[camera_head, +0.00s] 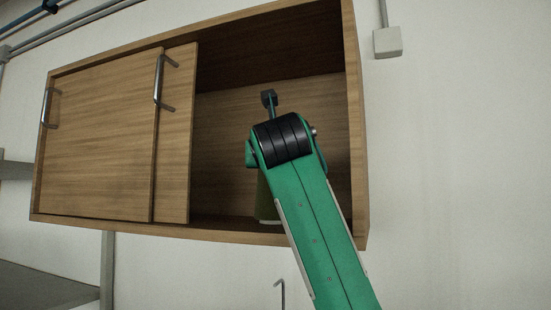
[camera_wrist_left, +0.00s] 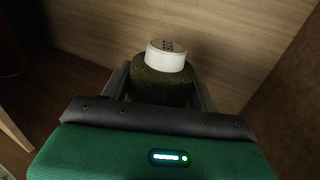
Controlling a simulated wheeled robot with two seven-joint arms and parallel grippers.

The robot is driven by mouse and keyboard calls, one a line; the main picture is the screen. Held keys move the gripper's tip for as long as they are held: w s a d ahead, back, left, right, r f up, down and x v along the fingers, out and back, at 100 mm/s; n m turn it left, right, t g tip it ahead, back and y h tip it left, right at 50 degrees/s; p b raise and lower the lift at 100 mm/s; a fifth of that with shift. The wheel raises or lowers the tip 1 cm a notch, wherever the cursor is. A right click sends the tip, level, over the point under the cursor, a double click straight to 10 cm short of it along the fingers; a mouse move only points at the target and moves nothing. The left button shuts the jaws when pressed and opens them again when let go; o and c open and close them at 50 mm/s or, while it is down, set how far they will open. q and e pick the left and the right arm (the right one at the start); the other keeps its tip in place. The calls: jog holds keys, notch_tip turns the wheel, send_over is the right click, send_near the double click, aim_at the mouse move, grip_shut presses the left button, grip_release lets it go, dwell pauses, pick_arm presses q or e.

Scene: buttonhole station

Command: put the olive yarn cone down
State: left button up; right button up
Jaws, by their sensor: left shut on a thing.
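The olive yarn cone (camera_wrist_left: 160,82) stands between the two fingers of my left gripper (camera_wrist_left: 160,92) in the left wrist view, with a white top (camera_wrist_left: 167,55) showing above the dark olive winding. The gripper is shut on it. In the head view a strip of the cone (camera_head: 265,201) shows below my green wrist, inside the open right part of the wall cabinet (camera_head: 190,232). Its lower end is close to the cabinet floor; I cannot tell if it touches. My fingers are hidden behind the wrist there. My right gripper is not in view.
Sliding wooden doors (camera_head: 100,140) with metal handles cover the cabinet's left part. The cabinet's right side wall (camera_head: 356,130) is close to my arm. A dark red thing (camera_wrist_left: 12,55) shows at the wrist view's left edge. A grey surface (camera_head: 40,287) is at lower left.

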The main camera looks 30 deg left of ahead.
pick_arm(q)
jog(key=shift+s, duration=0.1)
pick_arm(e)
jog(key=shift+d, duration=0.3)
pick_arm(q)
jog(key=shift+f, duration=0.15)
jog(key=o, duration=1.4)
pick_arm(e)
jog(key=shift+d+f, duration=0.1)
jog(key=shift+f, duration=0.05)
pick_arm(q)
jog(key=b+v, duration=0.5)
jog(key=v, duration=0.7)
jog(key=shift+r, duration=0.25)
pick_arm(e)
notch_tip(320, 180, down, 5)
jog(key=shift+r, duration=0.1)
